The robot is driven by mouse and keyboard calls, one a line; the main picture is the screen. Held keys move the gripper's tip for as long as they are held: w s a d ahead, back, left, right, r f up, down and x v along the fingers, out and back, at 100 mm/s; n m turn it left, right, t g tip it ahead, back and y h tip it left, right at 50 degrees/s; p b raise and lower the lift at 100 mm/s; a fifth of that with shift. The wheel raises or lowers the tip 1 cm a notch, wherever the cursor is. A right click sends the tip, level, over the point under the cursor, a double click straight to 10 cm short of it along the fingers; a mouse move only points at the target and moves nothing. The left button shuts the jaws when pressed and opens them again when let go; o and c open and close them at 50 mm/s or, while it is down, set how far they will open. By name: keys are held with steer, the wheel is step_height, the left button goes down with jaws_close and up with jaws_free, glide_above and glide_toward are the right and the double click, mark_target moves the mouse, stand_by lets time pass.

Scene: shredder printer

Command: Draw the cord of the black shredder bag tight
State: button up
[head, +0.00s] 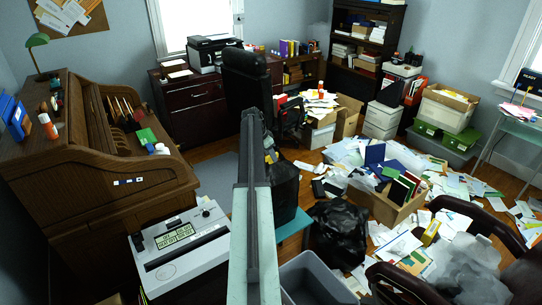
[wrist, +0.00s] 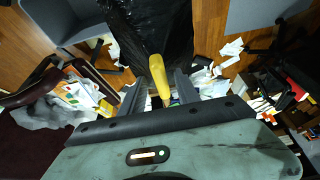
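A black plastic bag (head: 285,188) stands upright right of my arm in the head view, partly hidden by it. A small yellow part (head: 270,157) shows at its top. In the wrist view the glossy black bag (wrist: 150,35) fills the top middle. A yellow toggle-like piece (wrist: 157,72), perhaps the cord's end, reaches from it between my fingers. The cord itself cannot be made out. In the head view my gripper is hidden behind my arm.
A second black bag (head: 340,232) slumps on the floor to the right. A grey bin (head: 315,275) stands in front. The white shredder-like machine (head: 180,245) is at left, the rolltop desk (head: 110,205) behind it. Papers and boxes litter the right floor.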

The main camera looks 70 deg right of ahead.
steer(key=p+v, duration=0.7)
steer(key=v, duration=0.1)
steer(key=shift+f, duration=0.1)
